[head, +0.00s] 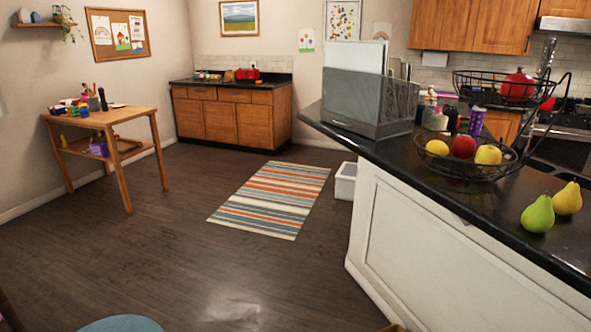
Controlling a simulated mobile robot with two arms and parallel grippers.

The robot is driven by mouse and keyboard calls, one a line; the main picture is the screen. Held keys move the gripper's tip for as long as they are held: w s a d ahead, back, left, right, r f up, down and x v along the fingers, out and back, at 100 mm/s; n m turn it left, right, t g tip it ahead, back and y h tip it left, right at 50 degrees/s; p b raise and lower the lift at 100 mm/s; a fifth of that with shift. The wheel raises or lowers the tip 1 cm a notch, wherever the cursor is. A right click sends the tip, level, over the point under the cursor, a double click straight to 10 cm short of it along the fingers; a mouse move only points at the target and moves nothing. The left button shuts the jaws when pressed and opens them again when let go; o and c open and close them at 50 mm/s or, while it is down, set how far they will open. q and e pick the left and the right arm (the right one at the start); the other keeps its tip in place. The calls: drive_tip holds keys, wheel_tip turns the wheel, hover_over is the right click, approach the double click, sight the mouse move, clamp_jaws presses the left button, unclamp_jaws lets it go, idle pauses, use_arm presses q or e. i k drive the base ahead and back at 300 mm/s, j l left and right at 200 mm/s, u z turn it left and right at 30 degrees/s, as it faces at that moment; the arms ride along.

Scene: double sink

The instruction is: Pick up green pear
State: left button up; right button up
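A green pear (538,214) sits on the black countertop (450,185) at the right of the head view, near the counter's front edge. A yellow pear (568,198) stands close behind it to the right. Neither of my grippers shows in the head view, so their positions and states are hidden.
A two-tier wire fruit basket (485,170) with several fruits stands behind the pears. A dark mesh file holder (370,100) sits at the counter's far left corner. The dark wooden floor (190,230) left of the counter is mostly open, with a striped rug (272,198).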

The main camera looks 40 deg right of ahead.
sight(539, 217)
drive_tip(key=i+z, duration=0.1)
drive_tip(key=z, duration=0.3)
drive_tip(key=i+z, duration=0.1)
drive_tip(key=z, duration=0.3)
drive_tip(key=i+j+z, duration=0.1)
drive_tip(key=z, duration=0.3)
drive_tip(key=i+j+z, duration=0.1)
drive_tip(key=z, duration=0.3)
drive_tip(key=j+z, duration=0.15)
drive_tip(key=z, duration=0.25)
drive_tip(key=i+j, duration=0.05)
